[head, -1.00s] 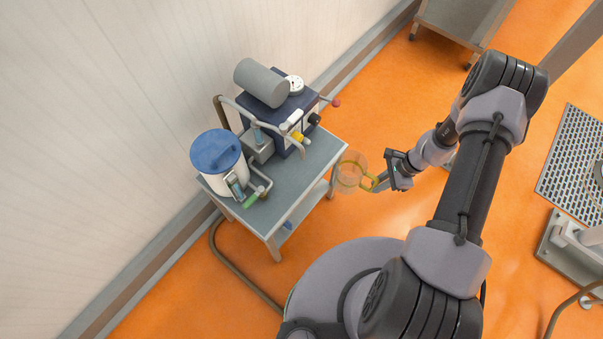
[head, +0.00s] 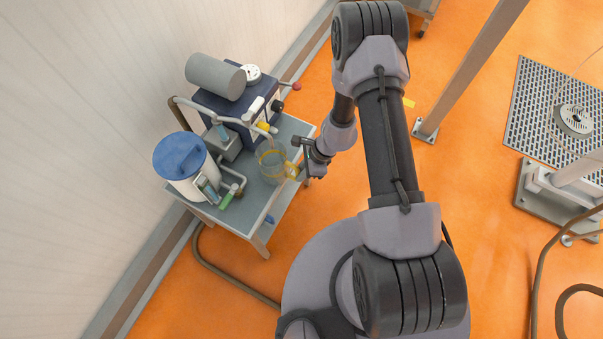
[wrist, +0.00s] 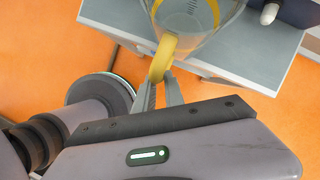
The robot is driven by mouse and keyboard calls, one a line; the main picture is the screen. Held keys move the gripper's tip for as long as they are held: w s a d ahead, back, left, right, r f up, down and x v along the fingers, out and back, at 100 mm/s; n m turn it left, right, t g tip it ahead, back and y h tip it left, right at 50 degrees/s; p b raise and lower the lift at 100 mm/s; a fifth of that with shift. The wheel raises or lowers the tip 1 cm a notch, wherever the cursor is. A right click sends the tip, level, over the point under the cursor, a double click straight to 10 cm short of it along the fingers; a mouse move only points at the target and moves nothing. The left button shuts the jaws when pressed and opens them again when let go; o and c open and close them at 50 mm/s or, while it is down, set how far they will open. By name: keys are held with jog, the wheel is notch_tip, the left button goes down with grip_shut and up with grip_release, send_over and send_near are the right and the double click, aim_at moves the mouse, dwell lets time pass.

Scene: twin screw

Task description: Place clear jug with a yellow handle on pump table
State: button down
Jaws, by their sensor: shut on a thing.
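The clear jug (head: 271,163) with a yellow handle (head: 291,171) is over the right part of the grey pump table (head: 249,216) in the head view. My gripper (head: 298,166) is to the right of the jug and shut on its yellow handle. In the wrist view the two fingers (wrist: 160,93) close on the handle (wrist: 163,58), and the clear jug body (wrist: 195,22) shows beyond, over the table top (wrist: 236,62). I cannot tell whether the jug's base touches the table.
A white tank with a blue lid (head: 181,158) stands at the table's left. A dark blue pump unit (head: 228,107) with a grey cylinder (head: 215,76) and pipes fills the back. A metal post (head: 470,70) stands on the orange floor to the right.

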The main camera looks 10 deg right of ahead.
jog(key=shift+d+f, duration=0.15)
jog(key=shift+f, duration=0.15)
jog(key=c, duration=1.4)
grip_release()
